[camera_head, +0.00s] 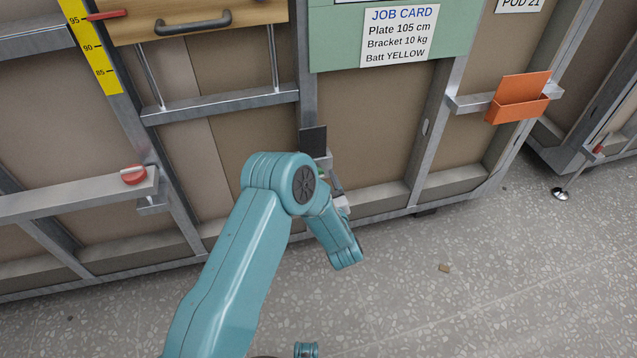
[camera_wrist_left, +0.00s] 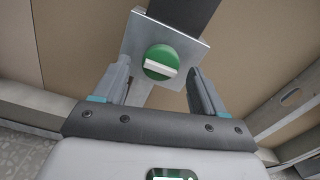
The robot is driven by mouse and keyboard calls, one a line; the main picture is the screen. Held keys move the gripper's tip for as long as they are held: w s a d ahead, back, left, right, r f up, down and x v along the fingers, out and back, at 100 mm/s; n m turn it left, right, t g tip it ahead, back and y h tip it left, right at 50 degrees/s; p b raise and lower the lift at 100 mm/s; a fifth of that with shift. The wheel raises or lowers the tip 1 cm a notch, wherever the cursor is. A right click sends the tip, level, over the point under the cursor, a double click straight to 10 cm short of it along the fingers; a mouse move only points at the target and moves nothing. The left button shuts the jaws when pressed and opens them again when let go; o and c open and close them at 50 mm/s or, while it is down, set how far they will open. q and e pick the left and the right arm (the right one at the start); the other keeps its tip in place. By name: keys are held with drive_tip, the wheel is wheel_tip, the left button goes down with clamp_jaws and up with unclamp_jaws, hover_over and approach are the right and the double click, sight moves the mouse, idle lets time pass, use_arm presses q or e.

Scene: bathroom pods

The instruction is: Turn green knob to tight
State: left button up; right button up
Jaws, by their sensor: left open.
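In the left wrist view a round green knob (camera_wrist_left: 162,60) with a pale raised bar across it sits on a square grey metal plate (camera_wrist_left: 192,48). The bar lies roughly level in that view, tilted slightly. My left gripper (camera_wrist_left: 158,82) is open, with one finger on each side of the knob. Both fingers look apart from the knob. In the head view my teal left arm covers most of the knob and gripper, and a dark upright piece (camera_head: 313,141) shows above the arm's joint. My right gripper does not show.
A red knob (camera_head: 134,175) sits on a metal rail at left. A job card (camera_head: 398,35) hangs on a green board. An orange holder (camera_head: 517,104) is at right. A wooden drawer (camera_head: 200,20) and yellow scale (camera_head: 92,47) are at upper left. Open speckled floor (camera_head: 480,280) lies below.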

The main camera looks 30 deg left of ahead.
use_arm(q)
drive_tip(key=shift+w+a, duration=0.4)
drive_tip(key=shift+a, duration=0.1)
drive_tip(key=c, duration=1.1)
drive_tip(key=shift+o, duration=0.2)
